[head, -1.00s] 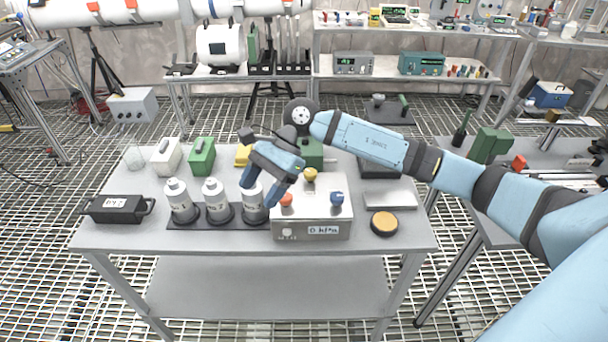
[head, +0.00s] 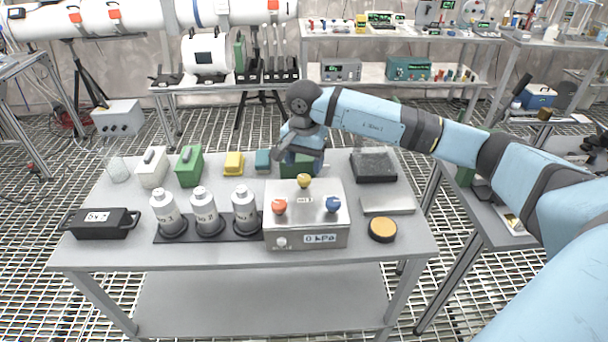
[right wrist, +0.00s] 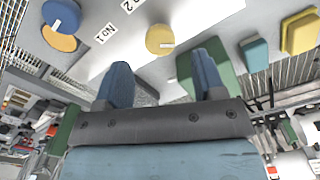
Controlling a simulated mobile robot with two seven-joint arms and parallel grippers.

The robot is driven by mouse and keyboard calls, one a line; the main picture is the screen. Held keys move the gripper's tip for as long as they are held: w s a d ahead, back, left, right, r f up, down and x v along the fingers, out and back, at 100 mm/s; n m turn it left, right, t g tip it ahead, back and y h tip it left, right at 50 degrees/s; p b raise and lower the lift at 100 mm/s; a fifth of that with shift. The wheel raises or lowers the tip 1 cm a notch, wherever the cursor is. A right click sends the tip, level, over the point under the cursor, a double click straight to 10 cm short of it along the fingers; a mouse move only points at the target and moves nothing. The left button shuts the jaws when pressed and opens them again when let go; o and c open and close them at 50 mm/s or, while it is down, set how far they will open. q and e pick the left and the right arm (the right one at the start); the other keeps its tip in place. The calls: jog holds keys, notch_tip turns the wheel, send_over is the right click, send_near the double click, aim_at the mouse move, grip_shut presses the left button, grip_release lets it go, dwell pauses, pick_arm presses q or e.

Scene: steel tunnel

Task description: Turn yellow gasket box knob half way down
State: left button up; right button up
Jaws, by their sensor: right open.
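The grey metal box (head: 305,239) stands at the front right of the table. Its yellow knob (head: 303,181) is at the back of its top. The red knob (head: 279,206) and blue knob (head: 333,204) are nearer the front. My right gripper (right wrist: 162,68) is behind the box, beyond the yellow knob in the head view. In the right wrist view it is open and empty, with the yellow knob (right wrist: 160,38) between and beyond the fingertips, apart from them. The blue knob also shows there (right wrist: 62,15). My left gripper is not in view.
White bottles (head: 205,208) stand in a rack left of the box. Green and yellow blocks (head: 234,163) line the back. A black case (head: 102,222) sits at the left. A dark tray (head: 374,166) and a round yellow-topped disc (head: 383,229) lie to the right.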

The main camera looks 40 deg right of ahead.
aim_at(304, 177)
jog(key=shift+f, duration=2.2)
jog(key=shift+c, duration=0.2)
jog(key=c, duration=0.9)
